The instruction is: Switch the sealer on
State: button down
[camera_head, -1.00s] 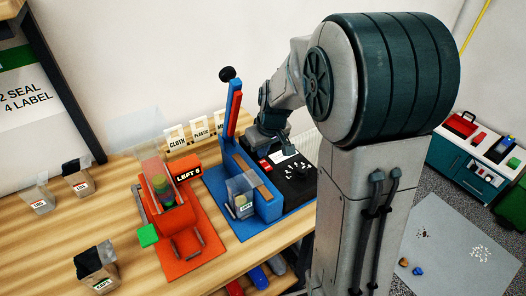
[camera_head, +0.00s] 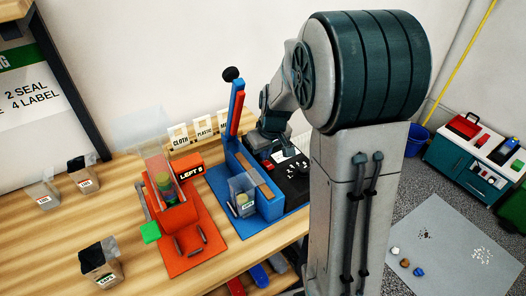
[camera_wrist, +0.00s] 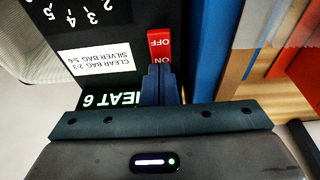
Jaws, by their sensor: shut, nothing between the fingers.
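The sealer (camera_head: 262,203) is a blue machine on a blue base on the wooden bench, with a raised blue-and-red lever ending in a black knob. Its black control box (camera_head: 293,187) stands to its right, partly under my arm. In the wrist view the box carries a red rocker switch (camera_wrist: 159,44) with OFF and ON lettering. My gripper (camera_wrist: 159,70) is shut and empty, its fingertips right at the ON end of the switch. I cannot tell whether they touch it. In the head view my gripper (camera_head: 272,148) hangs over the box's back left part.
An orange machine (camera_head: 195,236) with a green block stands left of the sealer. A clear bag (camera_head: 243,187) with a label stands at the sealer's front. Several bags stand at the bench's left. A "HEAT 6" label (camera_wrist: 112,100) and bag-setting label (camera_wrist: 95,57) are by the switch.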

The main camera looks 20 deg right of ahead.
aim_at(266, 162)
jog(key=shift+s+d+r, duration=0.15)
jog(key=shift+s+r, duration=0.1)
jog(key=shift+s, duration=0.5)
jog(key=r+p, duration=0.2)
jog(key=r, duration=0.1)
jog(key=r+p, duration=0.1)
jog(key=shift+w+r, duration=0.25)
jog(key=shift+w, duration=0.1)
jog(key=w+b+v, duration=0.1)
jog(key=v, duration=0.8)
jog(key=shift+a+r, duration=0.2)
jog(key=shift+r, duration=0.15)
